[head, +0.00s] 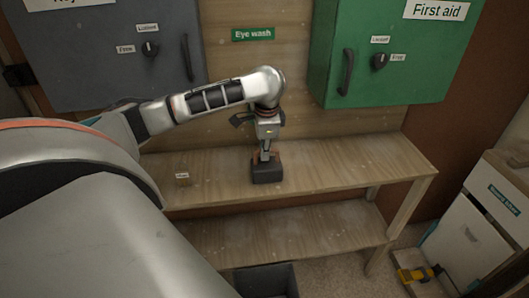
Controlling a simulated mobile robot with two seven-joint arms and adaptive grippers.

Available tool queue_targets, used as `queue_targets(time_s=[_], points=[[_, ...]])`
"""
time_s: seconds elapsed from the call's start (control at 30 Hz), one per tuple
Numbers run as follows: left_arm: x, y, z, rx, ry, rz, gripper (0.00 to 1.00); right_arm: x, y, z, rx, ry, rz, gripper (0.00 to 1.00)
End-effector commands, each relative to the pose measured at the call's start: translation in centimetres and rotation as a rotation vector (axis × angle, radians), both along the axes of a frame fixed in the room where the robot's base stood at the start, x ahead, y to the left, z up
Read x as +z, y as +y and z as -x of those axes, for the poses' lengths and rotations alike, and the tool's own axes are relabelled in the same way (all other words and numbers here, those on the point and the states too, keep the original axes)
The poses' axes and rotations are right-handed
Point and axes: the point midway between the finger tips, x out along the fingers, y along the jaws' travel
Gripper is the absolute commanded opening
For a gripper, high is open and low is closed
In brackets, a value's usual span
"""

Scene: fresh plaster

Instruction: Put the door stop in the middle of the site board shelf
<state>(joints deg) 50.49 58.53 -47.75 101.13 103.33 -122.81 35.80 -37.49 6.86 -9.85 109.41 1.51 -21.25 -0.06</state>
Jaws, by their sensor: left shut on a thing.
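My left gripper (265,154) points down above the upper shelf (345,160) of the wooden site board. It is shut on a dark block (267,173) with reddish parts at its top, which I take to be the door stop. The block is at or just above the shelf surface, around the middle of its length; I cannot tell whether it touches. The gripper hides part of its top. My right gripper is not in view.
A small labelled tan block (183,178) sits on the shelf to the left. A grey cabinet (90,60) and a green first aid cabinet (400,55) hang above. A lower shelf (320,228), dark bin (265,280), white cabinet (480,225) and yellow tool (415,274) are around. The shelf's right part is clear.

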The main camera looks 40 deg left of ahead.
Motion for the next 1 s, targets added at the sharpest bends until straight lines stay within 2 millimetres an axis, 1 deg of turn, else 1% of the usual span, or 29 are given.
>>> queue_targets(time_s=[0.4, 0.43, 0.5, 0.83, 0.93, 1.0], points=[[-0.4, 0.1, -0.1, 0.001, -0.004, 0.000, 0.00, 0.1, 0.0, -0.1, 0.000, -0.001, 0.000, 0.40], [-0.6, 0.0, 0.0, 0.001, -0.002, 0.000, 0.11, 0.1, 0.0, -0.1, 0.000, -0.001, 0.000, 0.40], [-0.6, 0.0, 0.0, 0.001, -0.002, 0.000, 0.25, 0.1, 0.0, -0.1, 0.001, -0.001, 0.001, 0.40], [-0.5, 0.0, 0.0, 0.001, -0.002, -0.001, 0.25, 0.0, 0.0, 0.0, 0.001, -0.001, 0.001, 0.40], [0.1, 0.0, 0.0, 0.000, -0.004, -0.002, 0.25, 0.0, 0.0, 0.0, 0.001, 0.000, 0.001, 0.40], [0.9, -0.1, 0.0, 0.000, -0.006, -0.001, 0.25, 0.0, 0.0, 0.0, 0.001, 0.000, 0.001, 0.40]])
